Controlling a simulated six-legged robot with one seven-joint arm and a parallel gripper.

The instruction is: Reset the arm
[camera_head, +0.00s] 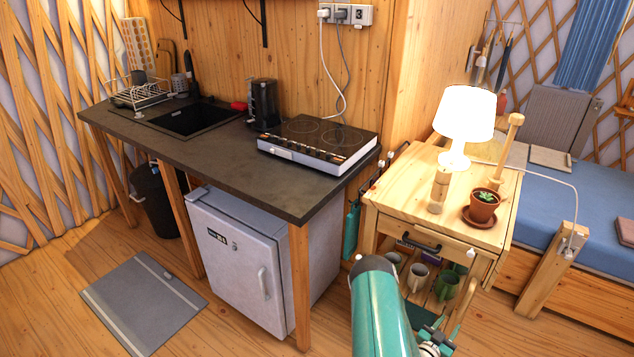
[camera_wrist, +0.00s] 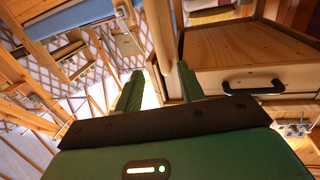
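My gripper (camera_wrist: 160,84) shows in the wrist view with its two green fingers apart. I see nothing held between them. A pale wooden post lies beyond the fingers; I cannot tell how far off it is. My teal arm rises at the bottom of the head view, in front of the wooden nightstand (camera_head: 400,198).
A lamp (camera_head: 465,115) and a potted plant (camera_head: 482,207) stand on the nightstand, with mugs (camera_head: 446,285) on its lower shelf. The counter (camera_head: 225,155) with a cooktop (camera_head: 316,146) stands left, above a small fridge (camera_head: 236,262). A bed (camera_head: 580,205) is at right. Floor is open at lower left.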

